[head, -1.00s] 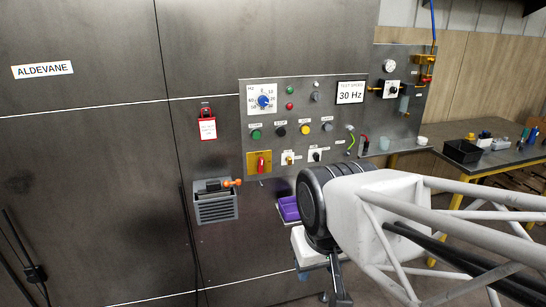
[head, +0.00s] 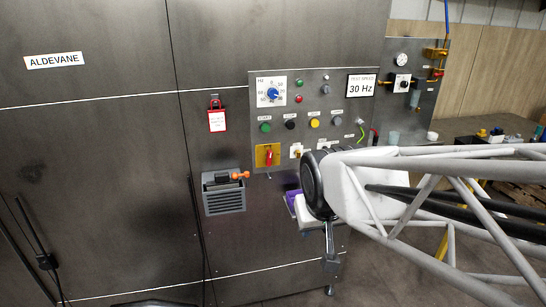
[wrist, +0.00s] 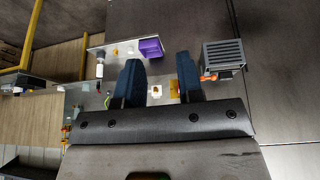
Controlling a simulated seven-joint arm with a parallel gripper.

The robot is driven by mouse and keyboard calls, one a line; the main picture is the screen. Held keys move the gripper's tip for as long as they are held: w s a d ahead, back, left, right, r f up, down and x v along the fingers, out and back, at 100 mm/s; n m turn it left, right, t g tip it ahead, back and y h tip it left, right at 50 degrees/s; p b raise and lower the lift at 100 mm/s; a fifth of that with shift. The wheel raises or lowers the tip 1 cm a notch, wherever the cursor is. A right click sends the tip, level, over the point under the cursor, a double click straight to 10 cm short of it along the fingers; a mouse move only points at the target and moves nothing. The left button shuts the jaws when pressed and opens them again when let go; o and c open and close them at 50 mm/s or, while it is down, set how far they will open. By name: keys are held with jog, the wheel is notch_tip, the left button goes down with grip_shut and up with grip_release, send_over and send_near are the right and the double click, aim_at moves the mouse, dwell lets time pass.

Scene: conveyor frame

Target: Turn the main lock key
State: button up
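A small brass-coloured key (head: 296,152) sits on a white plate low on the grey control panel. It is the likeliest main lock key, but its label is too small to read. In the wrist view the key's white plate (wrist: 156,91) shows between the two fingers. My gripper (wrist: 158,62) is open, with two blue fingers apart and nothing between them. It faces the panel with a gap.
Left of the key is a red rotary handle (head: 268,156) on a yellow plate. A grey vented box (head: 224,192) with an orange-tipped lever stands out lower left. A red-framed tag (head: 217,119) hangs left.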

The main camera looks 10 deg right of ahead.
jog(key=w+d+f+t, duration=0.2)
jog(key=w+d+t, duration=0.1)
jog(key=w, duration=0.8)
jog(key=w+d+f+t, duration=0.1)
jog(key=w+d+t, duration=0.2)
jog(key=w, duration=0.8)
jog(key=t, duration=0.6)
send_near(298, 154)
jog(key=shift+w+d+f+n+t+y, duration=0.2)
jog(key=shift+w+f+t, duration=0.1)
jog(key=shift+w+f, duration=0.15)
jog(key=shift+w+d+f+n+t+y, duration=0.1)
jog(key=shift+w+d+f+t, duration=0.1)
jog(key=shift+w+f+t, duration=0.15)
jog(key=shift+w, duration=0.25)
